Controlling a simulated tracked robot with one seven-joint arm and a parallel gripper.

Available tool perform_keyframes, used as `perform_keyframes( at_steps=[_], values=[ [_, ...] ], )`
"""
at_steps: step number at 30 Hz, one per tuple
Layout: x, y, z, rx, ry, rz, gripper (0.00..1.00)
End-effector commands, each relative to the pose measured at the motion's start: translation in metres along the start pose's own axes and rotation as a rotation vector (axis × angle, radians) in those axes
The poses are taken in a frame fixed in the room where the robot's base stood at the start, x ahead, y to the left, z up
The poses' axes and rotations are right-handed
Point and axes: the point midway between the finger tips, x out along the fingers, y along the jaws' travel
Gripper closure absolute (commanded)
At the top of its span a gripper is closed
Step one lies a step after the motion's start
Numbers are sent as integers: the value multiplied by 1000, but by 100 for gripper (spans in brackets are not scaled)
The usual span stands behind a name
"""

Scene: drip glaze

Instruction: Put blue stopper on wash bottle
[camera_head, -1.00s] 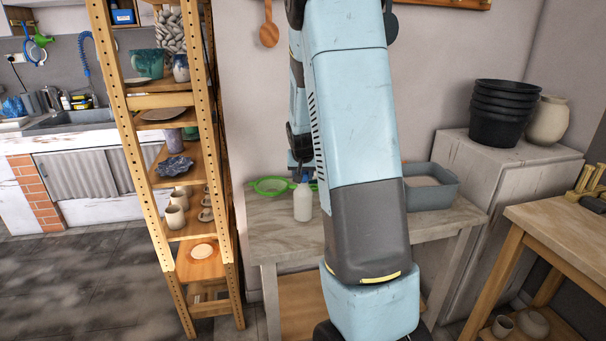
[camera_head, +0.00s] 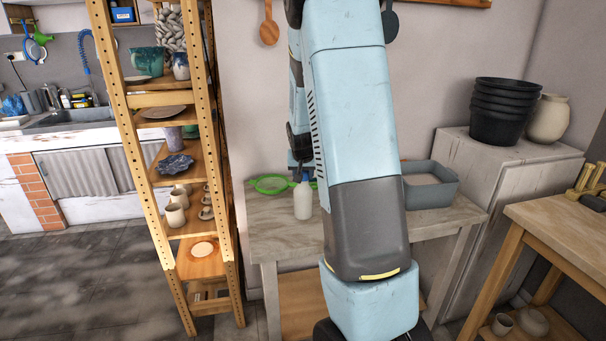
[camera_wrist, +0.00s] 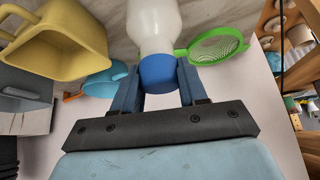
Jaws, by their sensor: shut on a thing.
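The white wash bottle (camera_head: 302,204) stands upright on the worktable, and its body also shows at the top of the wrist view (camera_wrist: 153,28). The blue stopper (camera_wrist: 157,74) is between the two fingers of my gripper (camera_wrist: 158,88), which is shut on it. In the wrist view the stopper lines up with the bottle's top and appears to touch it. I cannot tell how firmly it sits. In the head view my gripper (camera_head: 301,175) is right above the bottle, partly hidden by my arm.
A green sieve (camera_wrist: 218,46) lies beside the bottle. A yellow container (camera_wrist: 58,48) and a light-blue item (camera_wrist: 104,83) show on the other side. A grey-blue basin (camera_head: 431,192) stands on the table's right. A wooden shelf (camera_head: 203,232) with pottery rises left of the table.

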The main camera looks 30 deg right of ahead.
Motion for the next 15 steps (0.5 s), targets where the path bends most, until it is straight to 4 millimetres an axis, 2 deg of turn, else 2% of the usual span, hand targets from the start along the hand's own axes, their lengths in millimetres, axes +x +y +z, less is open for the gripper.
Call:
perform_keyframes(
  at_steps=[5, 6, 15],
  values=[
    [0, 0, 0, 0, 0, 0, 100],
    [0, 0, 0, 0, 0, 0, 57],
    [0, 0, 0, 0, 0, 0, 28]
  ],
)
